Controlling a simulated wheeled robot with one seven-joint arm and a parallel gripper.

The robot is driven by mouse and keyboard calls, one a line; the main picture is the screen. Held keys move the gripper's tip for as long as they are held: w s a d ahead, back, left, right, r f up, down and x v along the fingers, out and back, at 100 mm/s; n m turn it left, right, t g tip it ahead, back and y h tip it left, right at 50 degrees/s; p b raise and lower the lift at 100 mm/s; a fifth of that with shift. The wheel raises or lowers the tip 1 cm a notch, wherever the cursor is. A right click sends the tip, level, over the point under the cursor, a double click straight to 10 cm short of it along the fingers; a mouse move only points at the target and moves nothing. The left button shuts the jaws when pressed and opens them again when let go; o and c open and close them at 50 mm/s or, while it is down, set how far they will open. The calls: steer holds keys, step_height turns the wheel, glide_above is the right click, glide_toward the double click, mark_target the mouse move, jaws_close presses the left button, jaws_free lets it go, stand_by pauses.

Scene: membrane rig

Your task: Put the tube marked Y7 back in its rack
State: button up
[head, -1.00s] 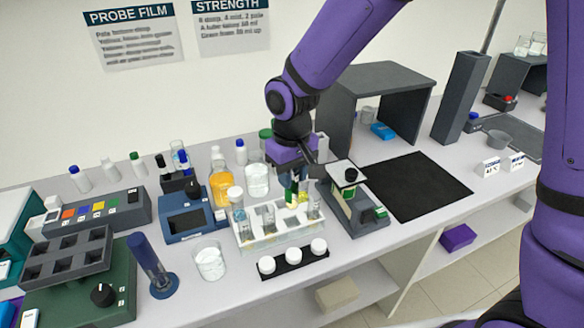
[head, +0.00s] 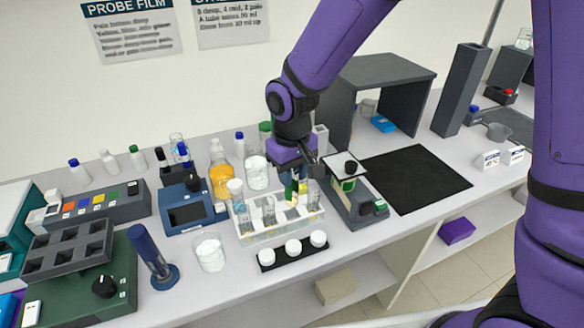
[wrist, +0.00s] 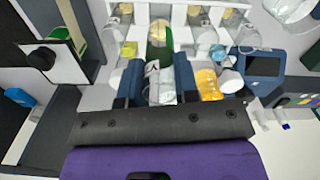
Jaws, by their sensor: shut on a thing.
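My gripper (head: 291,184) is over the back right part of the white tube rack (head: 276,238). In the wrist view its two dark blue fingers (wrist: 157,75) are shut on a clear tube (wrist: 154,88). A white label with a dark letter, seemingly a Y, faces the camera; the rest of the mark is not readable. The rack also shows in the wrist view (wrist: 180,12), beyond the fingers, with several other tubes in it. I cannot tell whether the held tube's lower end is inside a rack hole or just above it.
A scale-like device with a glass plate (head: 343,165) stands close right of the rack. White-capped vials (head: 293,248) sit in front. The black mat (head: 415,180) is bare.

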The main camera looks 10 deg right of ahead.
mark_target(292, 198)
steer(key=shift+f, duration=3.65)
steer(key=shift+f, duration=0.3)
steer(key=o, duration=1.1)
steer(key=shift+c, duration=0.2)
step_height(292, 198, up, 11)
steer(key=shift+f, duration=0.1)
